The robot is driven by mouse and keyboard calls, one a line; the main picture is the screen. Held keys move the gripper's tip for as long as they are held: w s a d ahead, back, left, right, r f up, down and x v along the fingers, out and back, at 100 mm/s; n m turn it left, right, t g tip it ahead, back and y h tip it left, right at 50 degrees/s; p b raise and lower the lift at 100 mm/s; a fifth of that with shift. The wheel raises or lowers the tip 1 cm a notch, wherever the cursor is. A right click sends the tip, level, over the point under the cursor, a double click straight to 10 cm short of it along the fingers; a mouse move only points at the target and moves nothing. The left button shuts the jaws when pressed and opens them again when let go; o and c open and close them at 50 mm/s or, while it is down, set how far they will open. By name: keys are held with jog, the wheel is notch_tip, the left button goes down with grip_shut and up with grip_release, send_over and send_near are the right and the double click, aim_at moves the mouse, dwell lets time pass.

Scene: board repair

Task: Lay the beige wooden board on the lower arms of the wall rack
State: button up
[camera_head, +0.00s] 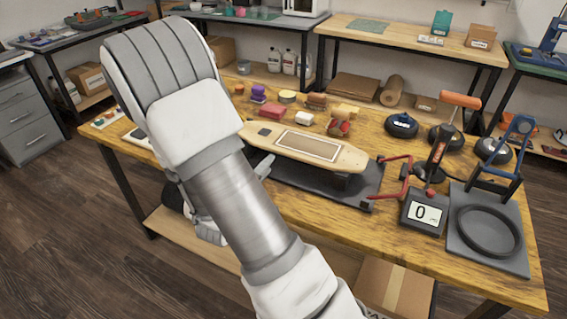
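The beige wooden board (350,158) is a long deck with rounded ends and a pale framed panel on top. It lies roughly level above a black mat (300,182) on the workbench, with a dark support or wheel part under its right end. Its left end is partly hidden by my arm. My gripper (210,236) shows only in part, low behind my forearm at the bench's front edge; its fingers cannot be made out. It is apart from the visible part of the board. I see no wall rack in this view.
Right of the board are a red clamp-like frame (395,172), a scale display (424,213), a grey plate with a black ring (487,231) and upright tools. Small coloured blocks (270,112) stand behind the board. A cardboard box (395,288) sits below. Floor at left is clear.

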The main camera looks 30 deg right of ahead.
aim_at(291, 152)
jog(key=shift+s+d+f+n+h+b, duration=0.3)
jog(key=shift+s+f+h, duration=0.1)
jog(key=shift+f+h, duration=0.1)
jog(key=shift+s+d+f+n+h+b, duration=0.2)
jog(key=shift+s+d+f+n+h, duration=0.1)
jog(key=shift+s+f+h, duration=0.15)
jog(key=shift+s+d+h, duration=0.15)
jog(key=shift+h, duration=0.1)
jog(key=shift+b+x, duration=0.6)
jog(key=shift+x, duration=4.3)
jog(key=shift+c, duration=0.4)
grip_shut()
jog(key=shift+r, duration=0.1)
notch_tip(291, 152, up, 3)
jog(key=p, duration=0.3)
jog(key=shift+r, duration=0.1)
